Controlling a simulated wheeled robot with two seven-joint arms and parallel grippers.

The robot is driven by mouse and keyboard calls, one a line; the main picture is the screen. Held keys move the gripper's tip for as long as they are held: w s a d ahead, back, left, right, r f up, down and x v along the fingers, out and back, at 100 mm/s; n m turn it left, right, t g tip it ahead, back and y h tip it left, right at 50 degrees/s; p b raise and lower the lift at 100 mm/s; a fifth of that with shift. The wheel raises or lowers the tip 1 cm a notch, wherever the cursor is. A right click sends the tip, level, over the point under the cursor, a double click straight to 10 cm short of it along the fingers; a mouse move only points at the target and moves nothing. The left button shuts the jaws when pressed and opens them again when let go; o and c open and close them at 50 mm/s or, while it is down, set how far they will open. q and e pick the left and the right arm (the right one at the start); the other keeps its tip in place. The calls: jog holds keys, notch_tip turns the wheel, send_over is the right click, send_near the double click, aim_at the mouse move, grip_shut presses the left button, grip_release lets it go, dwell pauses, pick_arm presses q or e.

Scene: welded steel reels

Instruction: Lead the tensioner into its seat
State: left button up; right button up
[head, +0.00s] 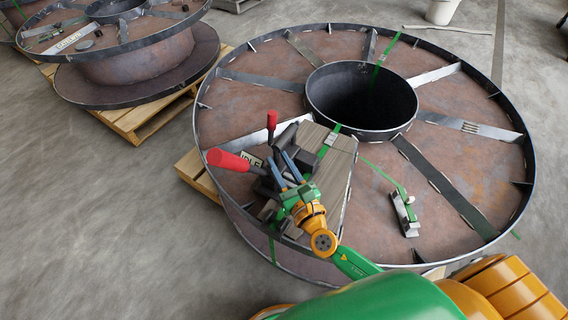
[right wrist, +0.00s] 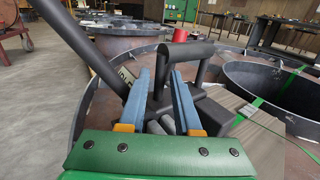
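The tensioner (head: 262,166) is a dark tool with red-ended levers, over the left front of the big reel. In the right wrist view its black handle (right wrist: 188,50) rises at the fingertips, with a dark lever slanting to the upper left. My right gripper (head: 286,168) reaches it from the front; its blue fingers (right wrist: 160,78) close around a dark upright part of the handle. The gripper and arm hide part of the tool's underside, and I cannot make out the seat or whether the tool touches it. My left gripper is not in view.
The big steel reel (head: 465,185) has a raised rim, flat spokes and an open hub (head: 360,98). Grey-brown boards (head: 338,165) with a green strap lie beside the tensioner. Another reel (head: 130,62) on a pallet stands upper left.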

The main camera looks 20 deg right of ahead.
jog(key=w, duration=0.2)
jog(key=shift+w+a+f, duration=0.1)
jog(key=shift+w, duration=0.25)
jog(key=shift+s, duration=0.1)
grip_shut()
dwell(0.9)
